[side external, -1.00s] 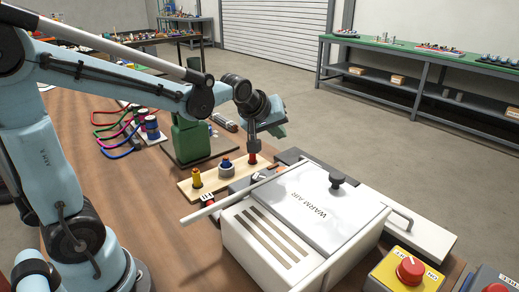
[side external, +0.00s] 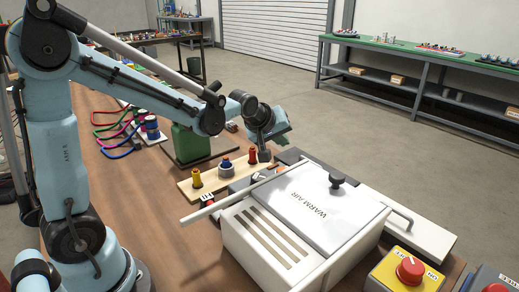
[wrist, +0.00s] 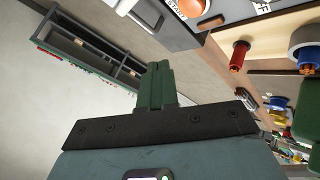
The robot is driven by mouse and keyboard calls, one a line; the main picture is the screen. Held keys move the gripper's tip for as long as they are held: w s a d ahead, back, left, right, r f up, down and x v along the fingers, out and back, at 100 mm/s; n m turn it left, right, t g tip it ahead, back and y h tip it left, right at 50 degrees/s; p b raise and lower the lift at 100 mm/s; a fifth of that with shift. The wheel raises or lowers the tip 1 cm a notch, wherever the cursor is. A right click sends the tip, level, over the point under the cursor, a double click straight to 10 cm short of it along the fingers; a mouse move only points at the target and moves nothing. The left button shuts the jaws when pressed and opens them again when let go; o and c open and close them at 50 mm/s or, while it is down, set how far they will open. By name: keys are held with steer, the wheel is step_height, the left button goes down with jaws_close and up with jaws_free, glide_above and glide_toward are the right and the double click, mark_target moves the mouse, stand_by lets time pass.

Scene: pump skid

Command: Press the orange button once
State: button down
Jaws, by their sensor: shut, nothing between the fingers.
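The orange button (wrist: 190,7) is at the top edge of the wrist view, partly cut off, on a grey and dark panel (wrist: 225,10) with printed labels. I cannot make out the button in the side view, where the white WARM AIR box stands in front of part of that area. My gripper (wrist: 158,84) has green fingers shut together and empty. In the wrist view the fingertips are below and left of the button, apart from it. In the side view my gripper (side external: 283,137) hangs above the dark panel's far end (side external: 290,156), behind the box.
A yellow box with a red button (side external: 410,270) is at front right.

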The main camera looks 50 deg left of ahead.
steer(key=shift+f, duration=2.9)
steer(key=shift+f, duration=0.1)
steer(key=shift+f, duration=0.35)
steer(key=shift+d+f, duration=0.1)
steer(key=shift+f, duration=0.5)
stand_by(1.1)
steer(key=shift+r, duration=0.25)
stand_by(0.4)
steer(key=shift+r, duration=2.45)
